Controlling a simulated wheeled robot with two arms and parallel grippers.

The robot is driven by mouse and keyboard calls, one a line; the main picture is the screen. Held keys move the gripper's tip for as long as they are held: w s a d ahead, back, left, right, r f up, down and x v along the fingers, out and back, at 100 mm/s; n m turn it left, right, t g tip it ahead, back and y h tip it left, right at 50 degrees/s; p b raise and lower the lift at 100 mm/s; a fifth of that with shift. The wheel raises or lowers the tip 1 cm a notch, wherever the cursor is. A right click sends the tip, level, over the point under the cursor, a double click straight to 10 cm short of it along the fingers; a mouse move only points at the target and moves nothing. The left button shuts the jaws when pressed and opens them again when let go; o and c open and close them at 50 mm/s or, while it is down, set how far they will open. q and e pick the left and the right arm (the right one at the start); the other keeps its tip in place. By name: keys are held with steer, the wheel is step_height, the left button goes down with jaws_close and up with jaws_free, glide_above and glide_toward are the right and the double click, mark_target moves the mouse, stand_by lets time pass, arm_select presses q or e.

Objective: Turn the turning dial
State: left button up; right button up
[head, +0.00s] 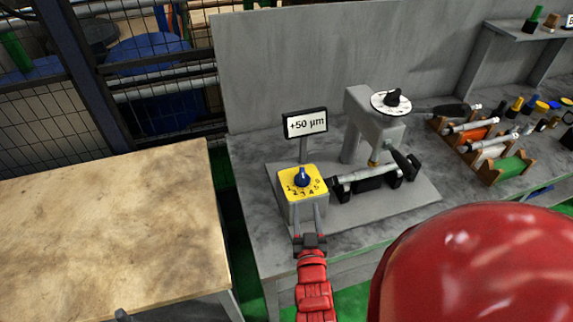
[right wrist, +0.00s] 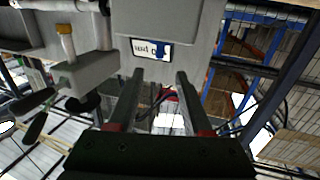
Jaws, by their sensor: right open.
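The turning dial is a blue knob (head: 302,177) on a yellow numbered face, on top of a small grey box (head: 291,212) on the workbench. My right gripper (head: 308,205) is open at the front side of this box, its two fingers pointing toward it, below the knob. I cannot tell whether the fingers touch the box. In the right wrist view my fingers (right wrist: 160,76) are spread with nothing gripped between them. A sign (head: 305,123) reading "+50 µm" stands behind the dial. My left gripper is not clearly visible.
A grey measuring fixture (head: 372,125) holding a metal cylinder stands right of the dial. A rack of tools (head: 500,165) is farther right. A bare wooden table (head: 100,235) is at left. A large red rounded shape fills the lower right.

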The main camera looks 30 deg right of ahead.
steer(key=b, duration=0.1)
glide_toward(302, 168)
steer(key=x, duration=0.3)
steer(key=p+x, duration=0.1)
steer(key=x, duration=0.7)
steer(key=shift+f, duration=0.4)
jaws_close()
